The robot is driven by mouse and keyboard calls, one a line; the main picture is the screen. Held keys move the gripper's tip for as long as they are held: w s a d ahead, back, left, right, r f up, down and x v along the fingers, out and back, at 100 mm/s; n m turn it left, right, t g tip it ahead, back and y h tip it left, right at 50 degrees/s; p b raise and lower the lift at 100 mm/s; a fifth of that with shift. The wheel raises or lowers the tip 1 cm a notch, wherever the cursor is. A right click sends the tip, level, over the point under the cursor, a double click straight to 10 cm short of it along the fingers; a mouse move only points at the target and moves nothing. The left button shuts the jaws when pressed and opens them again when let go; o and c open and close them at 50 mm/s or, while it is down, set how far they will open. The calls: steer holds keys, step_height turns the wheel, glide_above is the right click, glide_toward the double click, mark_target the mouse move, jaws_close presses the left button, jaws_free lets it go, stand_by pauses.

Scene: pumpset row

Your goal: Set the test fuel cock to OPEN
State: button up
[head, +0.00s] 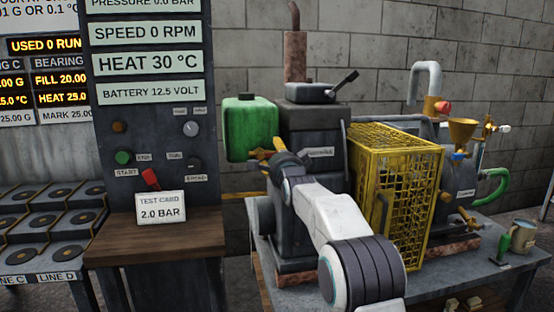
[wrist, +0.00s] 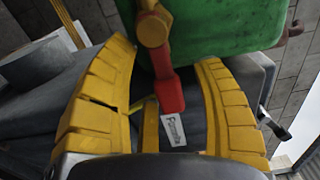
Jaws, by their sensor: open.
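The fuel cock (wrist: 153,27) is a brass-coloured fitting under the green fuel tank (head: 250,128). The tank also fills the top of the wrist view (wrist: 225,25). The cock's red lever (wrist: 169,95) points down the picture, between the two yellow fingers of my gripper (wrist: 168,60). The fingers are open, with a visible gap on each side of the lever. In the head view my gripper (head: 268,155) is just below the tank's lower right edge, beside the dark engine (head: 318,180). There my gripper and arm hide the cock and its lever.
A yellow mesh guard (head: 400,190) stands right of my arm. A pump with a brass funnel (head: 463,130) is farther right. The control panel (head: 160,135) and a wooden shelf with a test card (head: 161,207) stand left. A label plate (wrist: 173,130) shows behind the lever.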

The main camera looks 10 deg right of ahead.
steer(key=s, duration=1.2)
steer(key=shift+a, duration=0.1)
stand_by(0.6)
steer(key=s+r+n+g+p, duration=0.2)
steer(key=s+n+g+p, duration=0.3)
steer(key=s+p, duration=0.5)
steer(key=s+r+n+g+p, duration=0.3)
steer(key=s+n+p, duration=0.4)
steer(key=s, duration=1.1)
steer(key=s+r+n+g+p, duration=0.3)
steer(key=s+n+g+p, duration=0.3)
steer(key=s+p, duration=0.8)
steer(key=shift+s+a+g+p, duration=0.15)
steer(key=shift+a+g+p, duration=0.15)
steer(key=shift+p, duration=0.1)
